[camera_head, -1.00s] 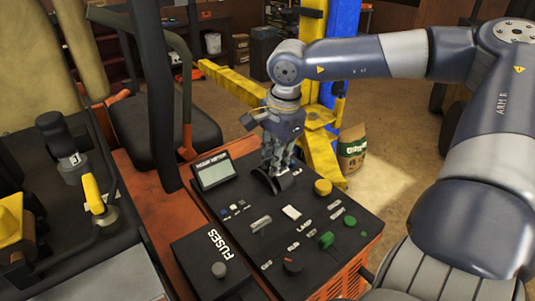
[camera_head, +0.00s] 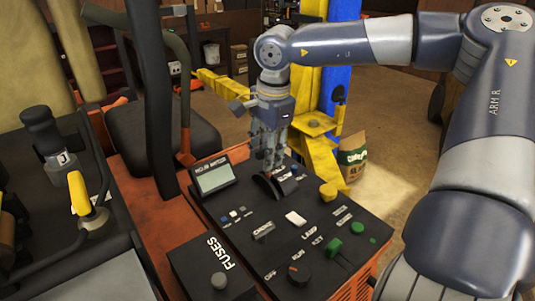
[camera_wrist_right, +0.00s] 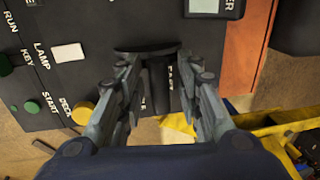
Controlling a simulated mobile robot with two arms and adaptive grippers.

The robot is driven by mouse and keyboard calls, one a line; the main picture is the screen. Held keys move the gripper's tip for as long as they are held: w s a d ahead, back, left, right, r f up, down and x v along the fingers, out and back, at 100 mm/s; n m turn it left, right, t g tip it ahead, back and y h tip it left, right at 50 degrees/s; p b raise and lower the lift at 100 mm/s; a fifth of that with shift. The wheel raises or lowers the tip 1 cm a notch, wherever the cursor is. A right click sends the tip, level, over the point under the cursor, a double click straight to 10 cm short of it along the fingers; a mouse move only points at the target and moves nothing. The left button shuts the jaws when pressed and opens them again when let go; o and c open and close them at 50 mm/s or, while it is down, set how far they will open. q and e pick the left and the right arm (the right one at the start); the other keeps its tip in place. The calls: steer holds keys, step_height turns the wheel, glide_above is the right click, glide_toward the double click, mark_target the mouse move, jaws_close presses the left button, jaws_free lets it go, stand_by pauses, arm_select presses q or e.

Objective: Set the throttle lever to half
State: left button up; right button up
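The control panel (camera_head: 235,215) carries a black, curved throttle housing (camera_head: 273,187) beside the small display (camera_head: 214,177). My right gripper (camera_head: 270,170) points down over this housing. In the right wrist view, the dark throttle lever (camera_wrist_right: 158,85) stands between the two fingers of my right gripper (camera_wrist_right: 158,70). The fingers look open, with a visible gap on each side of the lever. In the head view the fingers largely hide the lever, so its exact setting cannot be read. My left gripper is not in view.
A yellow knob (camera_head: 327,192), green knob (camera_head: 334,246), white switch (camera_head: 296,218) and dark rotary knob (camera_head: 299,274) sit on the panel. The fuse box (camera_head: 212,266) is at front left. A yellow lift post (camera_head: 316,130) stands behind, with a paper bag (camera_head: 353,160) beside it.

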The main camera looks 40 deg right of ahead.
step_height(320, 180, up, 12)
steer(key=s, duration=0.1)
steer(key=shift+s, duration=0.4)
steer(key=shift+a+f, duration=0.1)
steer(key=shift+f, duration=0.1)
stand_by(0.6)
